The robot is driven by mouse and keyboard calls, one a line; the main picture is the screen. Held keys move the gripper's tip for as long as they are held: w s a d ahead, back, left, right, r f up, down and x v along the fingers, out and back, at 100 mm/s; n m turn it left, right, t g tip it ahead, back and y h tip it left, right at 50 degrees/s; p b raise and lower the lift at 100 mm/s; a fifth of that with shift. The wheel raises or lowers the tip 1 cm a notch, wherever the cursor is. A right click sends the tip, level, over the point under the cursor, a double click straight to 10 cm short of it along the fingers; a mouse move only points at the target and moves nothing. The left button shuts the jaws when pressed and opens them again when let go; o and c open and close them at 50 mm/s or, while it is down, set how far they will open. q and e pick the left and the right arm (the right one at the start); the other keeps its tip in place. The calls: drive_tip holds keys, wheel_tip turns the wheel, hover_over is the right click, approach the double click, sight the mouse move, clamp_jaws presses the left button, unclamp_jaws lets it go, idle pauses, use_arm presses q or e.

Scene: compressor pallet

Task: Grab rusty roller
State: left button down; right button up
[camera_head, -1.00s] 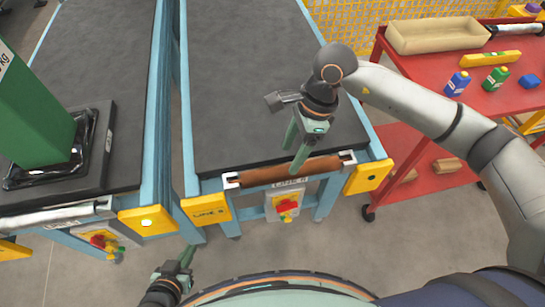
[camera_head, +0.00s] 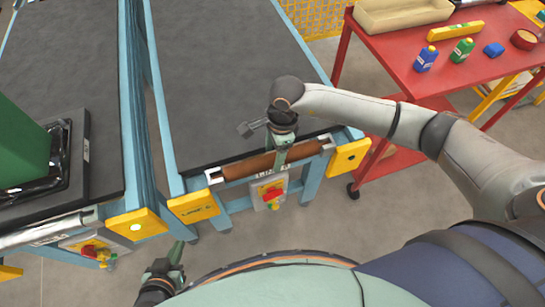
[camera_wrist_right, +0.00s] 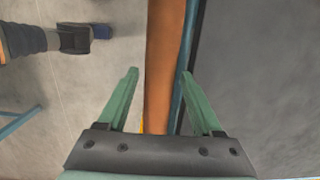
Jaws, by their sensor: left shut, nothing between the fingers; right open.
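The rusty roller (camera_head: 262,164) is a brown-orange cylinder set across the front end of the right-hand conveyor, held in end brackets. In the right wrist view the roller (camera_wrist_right: 164,60) runs lengthwise between the fingertips. My right gripper (camera_head: 281,160) is at the roller's middle and hides part of it; its green fingers (camera_wrist_right: 158,72) are open, one on each side of the roller. I cannot tell whether they touch it. My left gripper (camera_head: 177,252) is shut and empty, low in front of the conveyors, well away from the roller.
A green block (camera_head: 22,150) stands on the left conveyor. A red cart (camera_head: 400,62) with bottles and a beige tray (camera_head: 400,14) is at the right.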

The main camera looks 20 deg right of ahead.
drive_tip(key=shift+f, duration=0.7)
clamp_jaws()
drive_tip(key=shift+w+a+r, duration=0.1)
drive_tip(key=shift+r, duration=0.05)
